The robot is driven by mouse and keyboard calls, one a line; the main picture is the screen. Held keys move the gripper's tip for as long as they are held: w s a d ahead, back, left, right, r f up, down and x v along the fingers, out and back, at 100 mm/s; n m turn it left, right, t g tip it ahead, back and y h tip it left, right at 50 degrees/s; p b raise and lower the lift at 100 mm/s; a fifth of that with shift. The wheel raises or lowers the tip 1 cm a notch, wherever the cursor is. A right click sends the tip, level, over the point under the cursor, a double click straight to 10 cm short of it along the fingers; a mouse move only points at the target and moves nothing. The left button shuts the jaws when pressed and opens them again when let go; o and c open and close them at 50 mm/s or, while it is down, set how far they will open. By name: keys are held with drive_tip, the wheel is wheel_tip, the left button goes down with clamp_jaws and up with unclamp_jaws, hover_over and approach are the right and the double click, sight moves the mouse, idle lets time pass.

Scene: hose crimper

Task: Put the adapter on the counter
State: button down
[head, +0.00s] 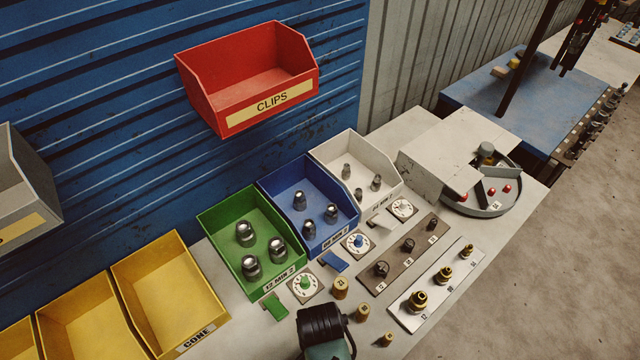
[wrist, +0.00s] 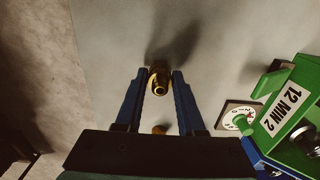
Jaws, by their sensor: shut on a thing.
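In the wrist view, the two blue fingers of my gripper (wrist: 160,73) stand on either side of a small brass fitting, the adapter (wrist: 160,87), and are shut on it. Its round open end faces the camera. The pale counter (wrist: 110,45) lies behind it, with a dark shadow beyond the fingertips. I cannot tell whether the adapter touches the counter. A second small brass piece (wrist: 160,129) shows between the fingers near the palm. In the head view, the counter (head: 415,122) runs along the wall; the fingers and held adapter cannot be made out there.
Green (head: 222,222), blue (head: 283,189) and white (head: 335,150) bins hold metal fittings. Dials stand before them. Small brass pieces (head: 340,288) stand near my arm. A brown rack (head: 420,262) and a white rack (head: 407,312) hold fittings. A round tray (head: 490,211) is farther back.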

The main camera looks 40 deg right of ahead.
drive_tip(key=shift+f, duration=0.15)
drive_tip(key=c, duration=0.5)
unclamp_jaws()
